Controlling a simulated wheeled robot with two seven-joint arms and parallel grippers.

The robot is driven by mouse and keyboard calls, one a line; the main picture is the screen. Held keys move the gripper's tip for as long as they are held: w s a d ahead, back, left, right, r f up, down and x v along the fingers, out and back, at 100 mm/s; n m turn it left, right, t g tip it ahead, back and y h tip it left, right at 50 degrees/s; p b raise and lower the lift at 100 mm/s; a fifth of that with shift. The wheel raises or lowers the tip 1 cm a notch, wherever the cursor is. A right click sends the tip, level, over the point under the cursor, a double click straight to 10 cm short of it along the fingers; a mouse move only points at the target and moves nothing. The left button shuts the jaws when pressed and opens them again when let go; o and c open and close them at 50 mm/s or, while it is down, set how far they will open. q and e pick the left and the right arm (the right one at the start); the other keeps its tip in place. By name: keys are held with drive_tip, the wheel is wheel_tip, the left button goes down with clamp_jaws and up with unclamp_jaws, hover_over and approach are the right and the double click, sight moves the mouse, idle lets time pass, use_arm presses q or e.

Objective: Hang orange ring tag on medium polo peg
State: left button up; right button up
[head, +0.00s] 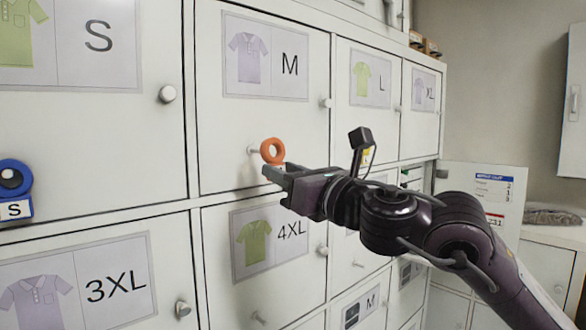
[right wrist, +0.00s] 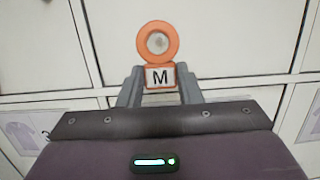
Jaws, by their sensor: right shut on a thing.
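The orange ring tag (head: 264,152) has a round ring on top and a block marked M below, clearest in the right wrist view (right wrist: 142,44). My right gripper (head: 276,172) is shut on the tag's lower block, with the ring standing above the fingertips. The medium polo door (head: 300,125) shows a lilac polo and an M. Its small peg (head: 252,150) is just left of the ring in the head view. In the right wrist view, a grey round peg end (right wrist: 158,43) shows inside the ring's hole. I cannot tell whether the peg is through the ring. My left gripper is not in view.
A blue ring tag marked S (head: 14,209) hangs at the left. Round knobs, such as the M door's knob (head: 327,103), stick out from the doors. The 4XL door (head: 290,275) is below. A door stands open (head: 485,195) at the right.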

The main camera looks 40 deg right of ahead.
drive_tip(key=shift+w+a+f+p, duration=0.1)
drive_tip(key=shift+w+p, duration=0.95)
drive_tip(key=shift+w, duration=0.75)
drive_tip(key=shift+w+f+b, duration=0.3)
drive_tip(key=shift+w+b, duration=0.05)
drive_tip(key=shift+w, duration=0.35)
drive_tip(key=o, duration=1)
drive_tip(key=shift+o, duration=0.2)
drive_tip(key=b+v, duration=0.5)
drive_tip(key=v, duration=0.2)
drive_tip(key=shift+s, duration=0.45)
